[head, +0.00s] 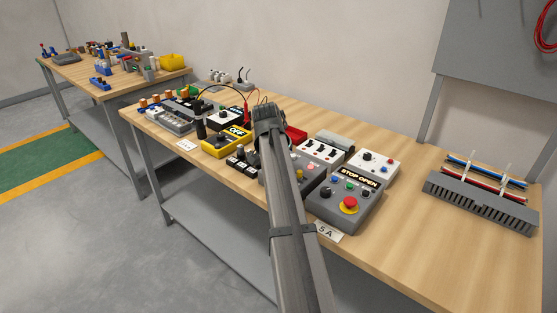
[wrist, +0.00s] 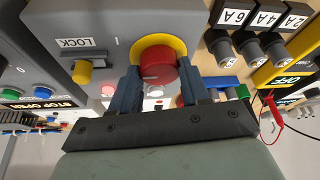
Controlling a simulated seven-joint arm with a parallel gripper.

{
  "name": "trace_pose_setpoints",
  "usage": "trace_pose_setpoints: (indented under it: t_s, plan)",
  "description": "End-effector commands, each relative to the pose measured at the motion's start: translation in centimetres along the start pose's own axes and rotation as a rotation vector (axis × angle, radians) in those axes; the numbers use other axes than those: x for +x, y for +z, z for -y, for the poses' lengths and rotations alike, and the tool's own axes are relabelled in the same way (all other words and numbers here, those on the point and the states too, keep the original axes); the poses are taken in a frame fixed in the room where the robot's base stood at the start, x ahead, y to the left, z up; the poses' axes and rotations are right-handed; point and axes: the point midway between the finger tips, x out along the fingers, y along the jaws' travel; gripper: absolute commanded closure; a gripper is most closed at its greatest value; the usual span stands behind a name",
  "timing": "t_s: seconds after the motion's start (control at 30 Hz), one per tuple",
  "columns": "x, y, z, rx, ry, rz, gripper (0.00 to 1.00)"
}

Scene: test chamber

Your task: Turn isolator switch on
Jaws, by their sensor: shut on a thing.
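The isolator switch is a red rotary knob (wrist: 158,62) on a yellow ring, set in a grey box (wrist: 100,22) in the wrist view. My gripper (wrist: 160,78) has one dark blue finger on each side of the knob, closed on it. A "LOCK" label and a small yellow knob (wrist: 82,72) are left of the knob, with an "I" mark between. The knob's exact pointing angle is hard to tell. In the head view my gripper (head: 268,128) is over the row of boxes; my arm hides the knob and part of its grey box (head: 312,178).
A "STOP OPEN" box with a red emergency button (head: 348,205) stands to the right. A yellow "OFF" box (head: 226,142) and black knobs labelled in amperes (wrist: 218,42) are on the other side. A grey wire duct (head: 480,205) lies far right, with clear bench between.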

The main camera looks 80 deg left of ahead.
Motion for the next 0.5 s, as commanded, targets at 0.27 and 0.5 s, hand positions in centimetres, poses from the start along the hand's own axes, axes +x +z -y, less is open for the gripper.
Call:
trace_pose_setpoints:
  t_s: [0.27, 0.5]
  plan:
    - [-0.01, 0.08, 0.13, 0.079, 0.031, 0.001, 0.85]
    - [-0.01, 0.09, 0.12, 0.095, 0.038, 0.0, 0.84]
